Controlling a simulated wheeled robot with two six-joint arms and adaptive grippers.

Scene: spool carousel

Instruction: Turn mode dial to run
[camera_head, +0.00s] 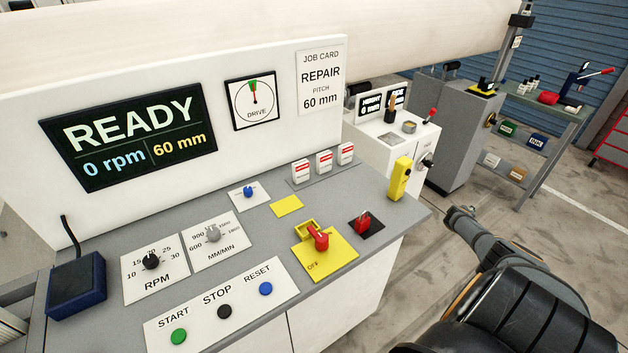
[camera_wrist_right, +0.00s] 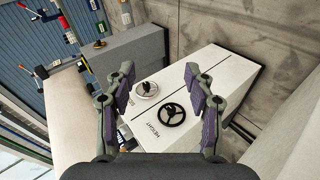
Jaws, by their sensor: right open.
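In the right wrist view, a round white dial (camera_wrist_right: 147,90) with a dark knob sits on the face of a white cabinet (camera_wrist_right: 215,75). Its lettering is too small to read, so I cannot tell its setting or confirm that it is the mode dial. My right gripper (camera_wrist_right: 162,92) is open and empty, with its two fingers spread on either side of the view of the dial, apparently short of the cabinet. In the head view the white cabinet (camera_head: 386,138) stands beyond the console, with dark knobs on its side. My left gripper is not in view.
A black handwheel (camera_wrist_right: 172,115) marked HEIGHT is beside the dial. The head view shows a console (camera_head: 395,205) with a READY screen (camera_head: 130,135), a red switch handle (camera_head: 319,238) and a yellow box (camera_head: 400,178). A grey pedestal (camera_head: 455,140) stands behind.

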